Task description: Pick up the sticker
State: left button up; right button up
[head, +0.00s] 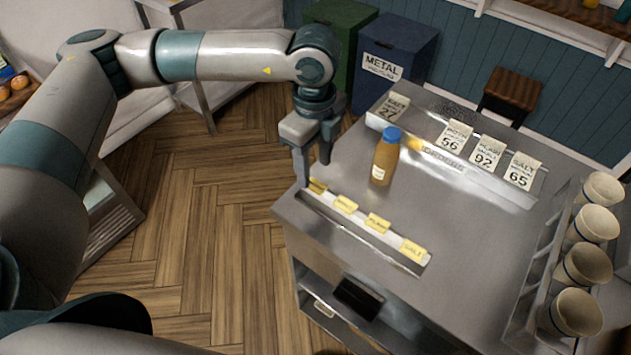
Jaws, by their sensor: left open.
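Several small yellow stickers lie in a row on a pale strip along the near left edge of the steel counter (470,255). One sticker (346,204), another sticker (377,222) and a sticker that seems to read SALT (413,248) show clearly. The leftmost sticker (318,187) is partly hidden by my left gripper (316,172). That gripper points down, open, with its fingers at the strip's left end. I cannot tell whether a finger touches the sticker. My right gripper is not in view.
An orange-brown bottle with a blue cap (384,158) stands just right of my left gripper. A rail (455,168) behind it bears numbered cards (454,138). Several cups (577,312) line the right edge. Blue METAL bin (392,70) stands beyond.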

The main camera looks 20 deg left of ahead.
aim_at(315, 186)
pick_arm(q)
jog(key=shift+s+d+f+p, duration=0.1)
jog(key=shift+d+f+p, duration=0.05)
jog(key=shift+f+p, duration=0.2)
notch_tip(315, 186, down, 2)
jog(key=shift+p, duration=0.5)
jog(key=shift+f, duration=0.5)
jog(key=shift+f+b, duration=0.25)
jog(key=shift+b, duration=0.3)
jog(key=shift+c, duration=0.4)
jog(key=c, duration=1)
